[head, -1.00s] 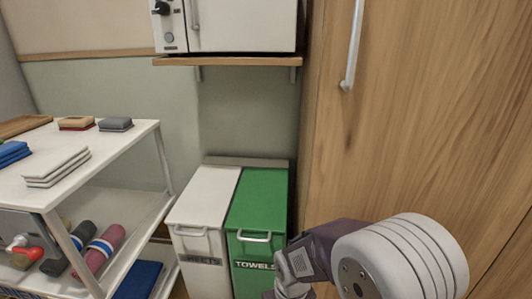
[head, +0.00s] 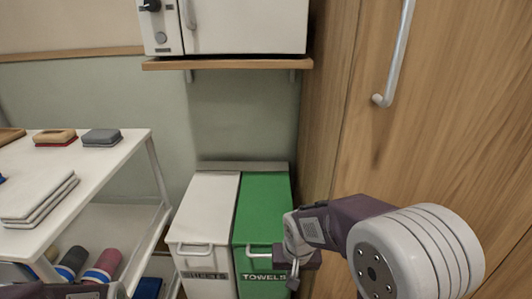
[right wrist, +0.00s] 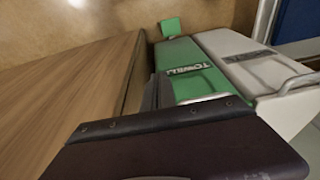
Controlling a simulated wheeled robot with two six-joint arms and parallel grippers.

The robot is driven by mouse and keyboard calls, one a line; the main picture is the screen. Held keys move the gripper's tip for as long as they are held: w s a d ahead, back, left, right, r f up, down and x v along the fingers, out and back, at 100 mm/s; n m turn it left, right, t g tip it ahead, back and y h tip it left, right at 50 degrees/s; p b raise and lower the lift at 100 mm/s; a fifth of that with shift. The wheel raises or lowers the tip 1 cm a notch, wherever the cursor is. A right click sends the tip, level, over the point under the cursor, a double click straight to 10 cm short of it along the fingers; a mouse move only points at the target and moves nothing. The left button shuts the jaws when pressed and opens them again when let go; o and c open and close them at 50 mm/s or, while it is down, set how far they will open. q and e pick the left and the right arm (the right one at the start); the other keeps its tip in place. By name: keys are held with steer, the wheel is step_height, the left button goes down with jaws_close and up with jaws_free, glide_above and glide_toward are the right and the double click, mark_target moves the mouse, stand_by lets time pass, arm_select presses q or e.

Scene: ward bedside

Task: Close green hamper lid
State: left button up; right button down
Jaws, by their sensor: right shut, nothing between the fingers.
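The green hamper (head: 262,205), marked TOWELS, stands beside the white hamper against the wall. Its green lid lies flat, level with the white one, and looks shut. My right gripper (head: 294,272) is shut and empty at the right end of the green hamper's front handle (head: 259,252). I cannot tell whether it touches. In the right wrist view the fingers (right wrist: 158,92) are beside the green front (right wrist: 186,72); the dark gripper body hides part of the hamper. A dark part of my left arm shows at the bottom left edge; its fingers are not clear.
The white hamper (head: 207,205), marked SHEETS, is close on the left. A wooden cabinet (head: 345,150) is close on the right. A white cart (head: 115,158) with pads and rolls stands left. A shelf (head: 225,64) with a white appliance hangs above.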

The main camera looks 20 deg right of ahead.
steer(key=w+a+r+t+p, duration=0.1)
steer(key=w+r+p, duration=0.4)
steer(key=r+p, duration=0.7)
steer(key=w+a+r+p, duration=0.1)
steer(key=w+r+p, duration=0.4)
steer(key=r+p, duration=0.75)
steer(key=w+a+r+t+p, duration=0.1)
steer(key=w+r+p, duration=0.4)
steer(key=r+p, duration=0.7)
steer(key=s+f+b+x, duration=0.1)
steer(key=s+b+x, duration=0.1)
steer(key=x, duration=0.9)
steer(key=shift+s+h+b, duration=0.25)
steer(key=shift+h+b, duration=0.15)
steer(key=shift+b, duration=0.2)
